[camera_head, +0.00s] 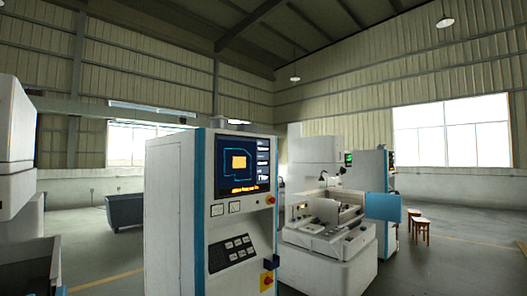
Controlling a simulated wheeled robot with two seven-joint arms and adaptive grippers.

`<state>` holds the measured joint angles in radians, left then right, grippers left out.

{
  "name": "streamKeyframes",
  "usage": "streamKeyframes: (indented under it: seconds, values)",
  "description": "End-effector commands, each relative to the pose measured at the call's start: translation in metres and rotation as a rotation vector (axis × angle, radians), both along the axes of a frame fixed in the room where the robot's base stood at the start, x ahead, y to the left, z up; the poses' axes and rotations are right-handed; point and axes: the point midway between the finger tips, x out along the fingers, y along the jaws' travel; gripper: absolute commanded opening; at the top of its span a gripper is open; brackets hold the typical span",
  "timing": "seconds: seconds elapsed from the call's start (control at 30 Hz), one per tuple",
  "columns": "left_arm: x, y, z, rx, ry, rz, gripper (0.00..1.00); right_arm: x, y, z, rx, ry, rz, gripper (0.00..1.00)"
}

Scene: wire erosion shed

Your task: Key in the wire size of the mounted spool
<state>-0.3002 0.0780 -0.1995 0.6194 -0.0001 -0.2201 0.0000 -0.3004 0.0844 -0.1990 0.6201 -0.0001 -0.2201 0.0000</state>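A white and blue control console (172,215) stands in the near middle. Its dark screen (226,165) shows a blue outline around an orange square, with a line of orange text too small to read. A black keypad (232,251) with several light keys is on the front panel below. A wire erosion machine (325,240) stands behind it to the right. I cannot make out a mounted spool or any wire size marking. Neither of my grippers is in view.
A red button (270,199) and a red-and-yellow switch (267,280) are on the console's right edge. Another machine (15,145) stands at the left edge. A dark bin (125,210) is behind the console. Stools (421,222) stand at right. Open floor (470,255) lies at right.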

Motion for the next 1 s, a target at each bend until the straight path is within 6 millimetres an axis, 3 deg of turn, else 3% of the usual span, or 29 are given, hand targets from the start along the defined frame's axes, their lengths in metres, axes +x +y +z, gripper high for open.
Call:
streamKeyframes:
  seconds: [0.07,0.77,1.0]
  values:
    - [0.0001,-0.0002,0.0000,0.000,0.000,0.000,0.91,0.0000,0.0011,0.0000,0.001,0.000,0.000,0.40]
    - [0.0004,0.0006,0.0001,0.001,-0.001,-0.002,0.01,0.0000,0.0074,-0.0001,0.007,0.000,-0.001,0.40]
    - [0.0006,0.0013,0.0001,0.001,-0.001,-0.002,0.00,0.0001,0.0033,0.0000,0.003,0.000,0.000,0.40]
